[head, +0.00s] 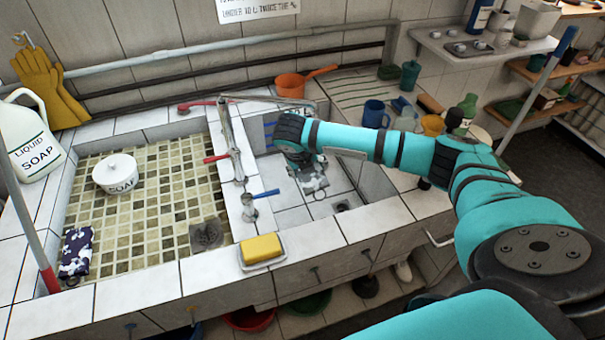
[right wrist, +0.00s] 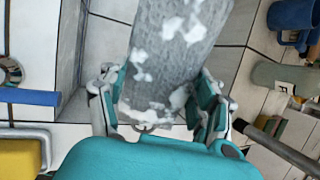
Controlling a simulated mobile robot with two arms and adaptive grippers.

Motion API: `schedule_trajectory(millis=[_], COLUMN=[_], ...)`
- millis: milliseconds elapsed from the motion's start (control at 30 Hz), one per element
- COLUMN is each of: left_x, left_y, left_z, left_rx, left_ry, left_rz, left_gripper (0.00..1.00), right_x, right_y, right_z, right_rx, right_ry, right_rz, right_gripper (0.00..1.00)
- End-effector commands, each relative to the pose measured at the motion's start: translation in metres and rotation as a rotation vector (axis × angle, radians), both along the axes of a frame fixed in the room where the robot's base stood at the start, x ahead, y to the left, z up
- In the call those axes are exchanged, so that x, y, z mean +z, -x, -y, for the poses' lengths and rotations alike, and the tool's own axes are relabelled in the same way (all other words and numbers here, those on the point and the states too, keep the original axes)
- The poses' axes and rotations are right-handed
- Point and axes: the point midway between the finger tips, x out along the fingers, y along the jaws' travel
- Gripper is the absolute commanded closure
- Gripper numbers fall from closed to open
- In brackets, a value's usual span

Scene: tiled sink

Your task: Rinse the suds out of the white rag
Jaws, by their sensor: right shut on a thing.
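My right gripper (head: 306,170) is over the right-hand sink basin (head: 292,216). It is shut on a grey rag with white suds patches (head: 314,183); the rag looks grey rather than white. In the right wrist view the rag (right wrist: 178,52) hangs between the two teal fingers of the gripper (right wrist: 157,103), with suds in several spots and a small ring at its near end. The tap (head: 232,135) stands on the divider left of the gripper; I cannot tell whether water runs. My left gripper is not in view.
The tiled left basin (head: 150,215) holds a white soap pot (head: 115,174), a dark patterned rag (head: 76,251) and a grey rag (head: 207,234). A yellow sponge (head: 261,247) lies on the front ledge. A blue mug (head: 374,113) and bottles stand on the right. An orange pan (head: 291,86) sits behind.

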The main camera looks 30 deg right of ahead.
Motion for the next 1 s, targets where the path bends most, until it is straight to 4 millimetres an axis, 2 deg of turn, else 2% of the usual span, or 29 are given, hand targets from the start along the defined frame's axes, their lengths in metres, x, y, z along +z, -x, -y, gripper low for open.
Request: schedule_trajectory(millis=[333,600,1000], left_x=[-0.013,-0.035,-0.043], left_y=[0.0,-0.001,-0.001], left_z=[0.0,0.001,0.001], left_rx=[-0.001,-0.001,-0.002], left_ry=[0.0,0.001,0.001], left_rz=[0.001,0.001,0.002], left_gripper=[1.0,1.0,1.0], right_x=[-0.008,-0.015,-0.015], right_y=[-0.018,-0.03,-0.037], right_z=[0.03,0.052,0.064], right_rx=[-0.004,-0.002,0.0], right_ry=[0.0,-0.001,-0.002], right_rz=[0.002,0.002,0.001], right_gripper=[0.67,0.67,0.67])
